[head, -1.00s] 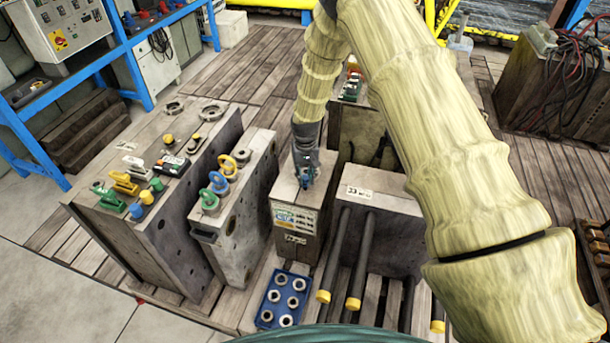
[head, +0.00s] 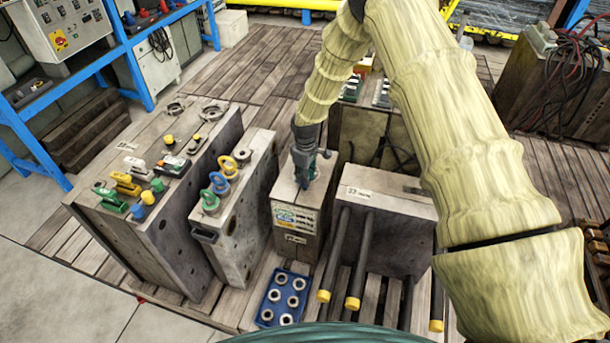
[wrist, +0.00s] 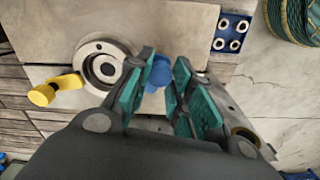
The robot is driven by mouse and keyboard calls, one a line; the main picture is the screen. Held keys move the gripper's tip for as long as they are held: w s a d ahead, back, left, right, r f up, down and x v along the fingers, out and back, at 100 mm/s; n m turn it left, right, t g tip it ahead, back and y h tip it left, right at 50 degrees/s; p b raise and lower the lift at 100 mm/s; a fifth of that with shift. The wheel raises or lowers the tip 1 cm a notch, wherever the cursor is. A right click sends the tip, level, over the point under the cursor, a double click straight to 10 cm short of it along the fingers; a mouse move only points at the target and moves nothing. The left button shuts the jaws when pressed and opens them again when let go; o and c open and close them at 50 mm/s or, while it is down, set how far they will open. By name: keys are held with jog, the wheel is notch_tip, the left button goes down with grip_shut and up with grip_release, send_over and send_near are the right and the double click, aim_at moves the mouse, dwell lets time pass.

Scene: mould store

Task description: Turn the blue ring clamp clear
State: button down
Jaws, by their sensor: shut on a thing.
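The blue ring clamp (wrist: 160,72) shows in the wrist view as a small blue end between my fingertips. The rest of it is hidden by the fingers. My gripper (wrist: 158,84) has teal pads and is shut on it. Left of it is a round metal ring (wrist: 104,69) with a dark centre hole, set on a pale block. In the head view my gripper (head: 306,176) points down onto the top of the narrow mould block (head: 296,217); the clamp cannot be made out there.
A yellow clamp (wrist: 52,90) lies at the ring's left side. A blue tray of metal rings (head: 268,313) sits in front of the block. Mould blocks with coloured eyebolts (head: 247,200) stand left. A block with dark, yellow-tipped rods (head: 385,225) stands close on the right.

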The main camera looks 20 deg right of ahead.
jog(key=n, duration=0.6)
jog(key=shift+n, duration=0.3)
dwell(0.4)
jog(key=c, duration=1.2)
grip_release()
jog(key=shift+c, duration=0.2)
notch_tip(320, 180, up, 12)
